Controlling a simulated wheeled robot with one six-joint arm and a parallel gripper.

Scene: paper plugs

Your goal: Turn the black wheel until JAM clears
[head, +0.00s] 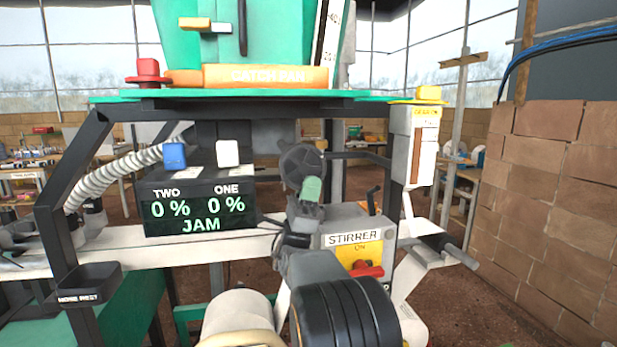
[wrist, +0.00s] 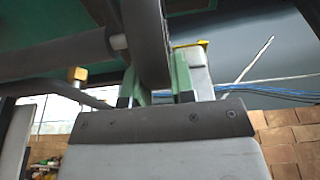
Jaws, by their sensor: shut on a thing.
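The black wheel (head: 301,160) is at the middle of the machine in the head view, partly hidden by my gripper. My gripper (head: 312,188) reaches up to its lower rim. In the wrist view the wheel's dark rim (wrist: 147,40) runs down between the two green fingers of my gripper (wrist: 158,82), which is shut on it. The black display (head: 200,208) left of the wheel reads TWO 0 %, ONE 0 %, with JAM lit in green below.
A blue button (head: 174,155) and a white button (head: 228,153) sit atop the display. The STIRRER box (head: 345,240) with a red switch (head: 367,269) is right of my wrist. The orange CATCH PAN (head: 265,77) is above. A dark frame post (head: 62,210) stands left.

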